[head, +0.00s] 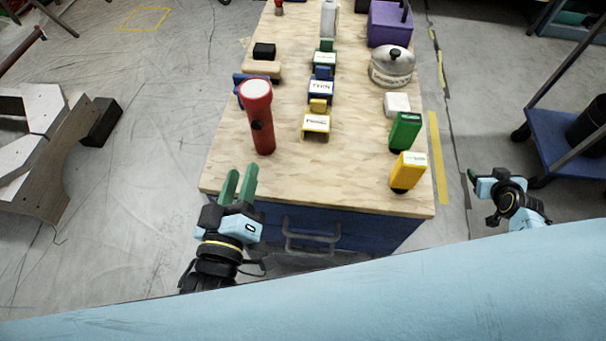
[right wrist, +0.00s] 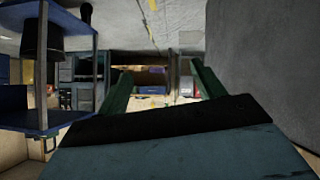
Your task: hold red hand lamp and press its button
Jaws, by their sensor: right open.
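The red hand lamp (head: 259,118) stands upright near the front left of the wooden tabletop, its pale lens end facing up. A dark spot, perhaps its button, shows on its side. My left gripper (head: 240,183) is at the front left edge of the tabletop, just in front of the lamp and apart from it. Its two green fingers are apart with nothing between them. My right gripper (head: 482,204) is off to the right of the table, away from the lamp. In the right wrist view its green fingers (right wrist: 158,85) are wide apart and empty.
The wooden tabletop (head: 235,178) carries several items: a yellow block (head: 408,171), a green block (head: 405,132), a silver kettle (head: 392,67), a purple box (head: 390,24) and labelled holders (head: 316,122). A blue cart (head: 568,142) stands at right.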

